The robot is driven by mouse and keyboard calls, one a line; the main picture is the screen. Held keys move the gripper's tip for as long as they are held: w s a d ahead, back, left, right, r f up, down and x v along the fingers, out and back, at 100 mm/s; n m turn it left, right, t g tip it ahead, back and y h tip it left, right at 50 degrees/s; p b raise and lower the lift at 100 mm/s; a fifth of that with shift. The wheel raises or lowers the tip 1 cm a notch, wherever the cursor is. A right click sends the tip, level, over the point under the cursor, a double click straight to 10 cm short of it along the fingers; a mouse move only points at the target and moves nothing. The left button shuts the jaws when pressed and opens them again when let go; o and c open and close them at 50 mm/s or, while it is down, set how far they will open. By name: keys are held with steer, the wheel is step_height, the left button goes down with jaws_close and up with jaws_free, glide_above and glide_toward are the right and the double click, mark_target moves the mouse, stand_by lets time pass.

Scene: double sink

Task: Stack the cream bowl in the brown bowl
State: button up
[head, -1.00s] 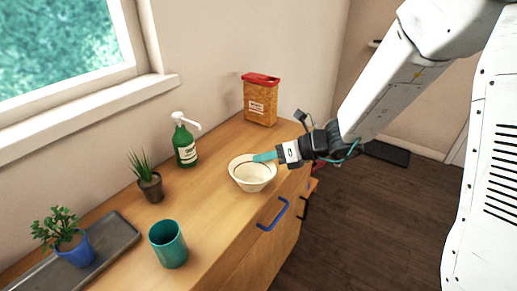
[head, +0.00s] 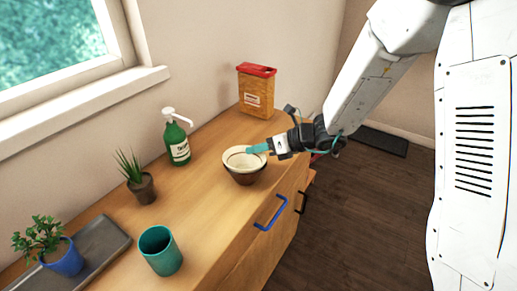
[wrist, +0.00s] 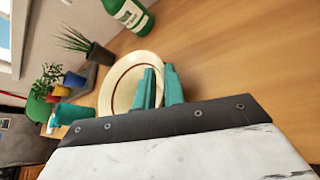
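The cream bowl (head: 240,159) sits in the mouth of the brown bowl (head: 245,178) on the wooden counter; the brown wall shows below the cream rim. Whether the cream bowl is fully seated is hard to tell. My gripper (head: 257,149) is at the cream bowl's right rim. In the wrist view my gripper (wrist: 160,88) has its teal fingers close together, one on each side of the cream bowl's rim (wrist: 118,75), and looks shut on it. The brown bowl is not visible in the wrist view.
A green soap bottle (head: 177,142), a spiky potted plant (head: 140,186) and a teal cup (head: 160,252) stand left of the bowls. A red-lidded box (head: 256,92) stands at the back. A grey tray (head: 100,246) with a blue-potted plant is at lower left.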

steer(key=shift+o, duration=1.2)
steer(key=shift+s+a+f, duration=0.1)
steer(key=shift+s+f, duration=0.15)
steer(key=shift+f, duration=0.05)
steer(key=shift+r, duration=0.1)
steer(key=shift+d+r, duration=0.2)
steer(key=shift+d, duration=0.25)
steer(key=v, duration=1.1)
